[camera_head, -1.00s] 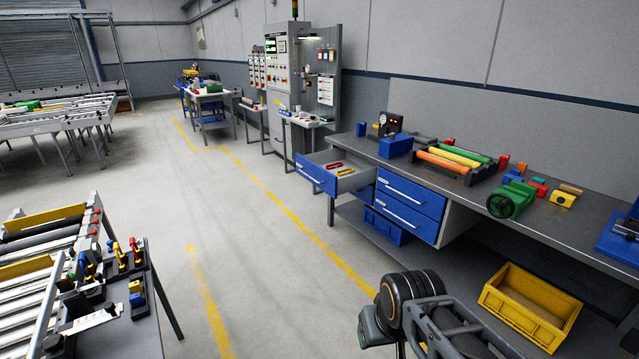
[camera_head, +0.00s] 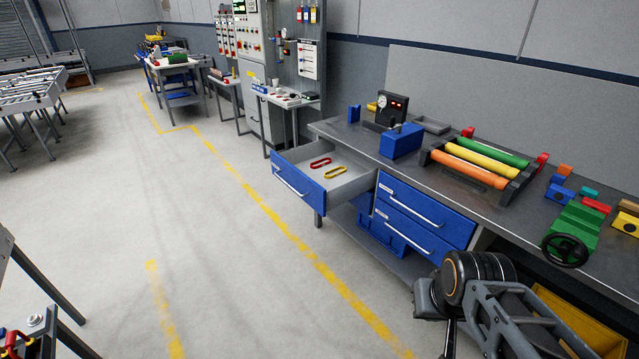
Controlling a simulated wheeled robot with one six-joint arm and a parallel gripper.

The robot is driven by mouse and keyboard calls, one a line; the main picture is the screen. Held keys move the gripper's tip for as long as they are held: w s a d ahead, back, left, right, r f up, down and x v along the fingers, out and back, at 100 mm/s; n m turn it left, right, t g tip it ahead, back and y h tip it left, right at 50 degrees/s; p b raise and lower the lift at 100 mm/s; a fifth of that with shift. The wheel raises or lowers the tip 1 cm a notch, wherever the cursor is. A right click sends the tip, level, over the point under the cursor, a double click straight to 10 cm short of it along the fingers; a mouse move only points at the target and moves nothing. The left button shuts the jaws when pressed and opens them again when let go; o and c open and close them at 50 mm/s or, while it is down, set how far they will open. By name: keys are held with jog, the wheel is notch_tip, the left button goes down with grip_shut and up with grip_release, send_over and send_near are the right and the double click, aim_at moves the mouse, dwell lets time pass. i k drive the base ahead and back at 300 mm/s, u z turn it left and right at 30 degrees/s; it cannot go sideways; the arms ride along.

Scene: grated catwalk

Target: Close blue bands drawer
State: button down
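The open drawer (camera_head: 299,187) has a blue front with a pale handle and is pulled out from the left end of the workbench. A red band (camera_head: 320,162) and a yellow band (camera_head: 336,172) lie inside it. Two shut blue drawers (camera_head: 423,215) with long handles sit to its right under the bench top. My arm shows at the lower right, in front of the bench and to the right of the open drawer.
The workbench (camera_head: 350,134) holds a blue box (camera_head: 402,141), coloured rollers (camera_head: 470,165) and a green vise (camera_head: 573,229). A yellow crate (camera_head: 572,318) is partly hidden behind my arm. The floor (camera_head: 215,260) before the open drawer is clear.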

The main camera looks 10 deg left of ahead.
aim_at(292, 166)
jog(key=u, duration=0.3)
jog(key=i, duration=1.15)
jog(key=u, duration=1.25)
jog(key=i, duration=0.75)
jog(key=u, duration=0.55)
